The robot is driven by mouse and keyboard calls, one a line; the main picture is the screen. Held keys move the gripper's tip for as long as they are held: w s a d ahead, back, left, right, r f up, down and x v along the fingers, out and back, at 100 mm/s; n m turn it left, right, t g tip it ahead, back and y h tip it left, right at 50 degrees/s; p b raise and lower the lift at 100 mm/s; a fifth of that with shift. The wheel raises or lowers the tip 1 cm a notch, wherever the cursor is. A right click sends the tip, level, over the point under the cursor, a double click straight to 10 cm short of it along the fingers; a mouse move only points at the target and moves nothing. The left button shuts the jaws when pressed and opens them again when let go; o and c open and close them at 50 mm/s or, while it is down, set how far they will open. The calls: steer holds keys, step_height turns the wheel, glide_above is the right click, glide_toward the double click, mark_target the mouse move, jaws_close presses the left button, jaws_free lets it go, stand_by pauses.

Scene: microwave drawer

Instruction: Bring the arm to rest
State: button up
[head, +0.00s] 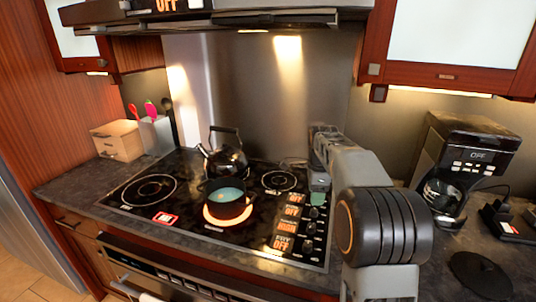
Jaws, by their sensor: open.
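My arm rises from the bottom right of the head view and bends over the right side of the stove. My gripper (318,195) is at its far end, pointing down above the right part of the black cooktop (150,212), close to the control knobs (309,228). It is small and partly hidden by my own arm links; it looks empty and is open. A dark pot (228,207) with teal contents stands on a glowing burner, left of my gripper. A dark kettle (226,160) stands behind the pot.
A range hood (210,20) hangs above the stove. A coffee maker (465,155) stands on the right counter, with a dark round mat (480,275) in front. A wooden box (117,142) and a utensil holder (155,135) stand at the back left. An upper cabinet (450,45) hangs at right.

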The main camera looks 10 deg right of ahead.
steer(key=s+a+f+n+t, duration=0.2)
steer(key=s+a+n, duration=0.3)
steer(key=s+n, duration=0.5)
steer(key=s+a+f+n+t, duration=0.1)
steer(key=s+a+n, duration=0.4)
steer(key=s+n, duration=0.6)
steer(key=shift+s+a+f+t, duration=0.4)
steer(key=shift+s+f, duration=0.05)
steer(key=shift+s, duration=0.05)
